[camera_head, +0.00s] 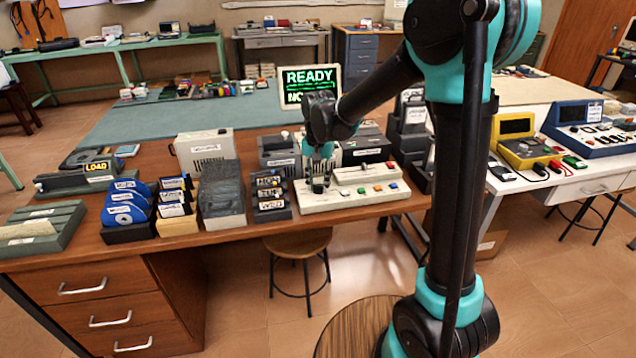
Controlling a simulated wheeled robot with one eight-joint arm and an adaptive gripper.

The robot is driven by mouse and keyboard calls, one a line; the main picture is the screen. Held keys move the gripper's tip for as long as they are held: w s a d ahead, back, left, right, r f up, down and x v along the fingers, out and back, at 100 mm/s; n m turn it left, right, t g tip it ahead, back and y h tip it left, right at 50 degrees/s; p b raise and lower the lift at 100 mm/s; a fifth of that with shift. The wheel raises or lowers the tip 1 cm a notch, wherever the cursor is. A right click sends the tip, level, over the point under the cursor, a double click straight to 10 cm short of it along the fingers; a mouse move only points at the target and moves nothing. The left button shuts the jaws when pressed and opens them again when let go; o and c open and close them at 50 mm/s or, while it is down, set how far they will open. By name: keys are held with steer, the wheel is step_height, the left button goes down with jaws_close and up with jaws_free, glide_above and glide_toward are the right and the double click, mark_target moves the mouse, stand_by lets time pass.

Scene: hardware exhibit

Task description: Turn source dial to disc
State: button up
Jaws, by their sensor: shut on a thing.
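A cream control panel (350,197) lies near the front edge of the brown bench. It has small coloured buttons on its right part. My gripper (318,184) points down at the left part of this panel and is shut on the source dial, a small dark shape between the fingertips. The fingers mostly hide the dial, so I cannot read its setting or labels. A screen (311,80) behind my gripper shows green "READY" text above a second line that my arm partly covers.
Left of the panel stand a day-label rack (270,196), a grey card box (222,192) and a rack of blue discs (126,208). A grey device (279,153) is close behind. A stool (298,245) stands below the bench.

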steer(key=n, duration=0.3)
steer(key=shift+d+n, duration=0.1)
steer(key=shift+n, duration=0.3)
steer(key=shift+d+n, duration=0.1)
steer(key=shift+n, duration=1.7)
steer(key=o, duration=1.2)
steer(key=shift+c, duration=0.2)
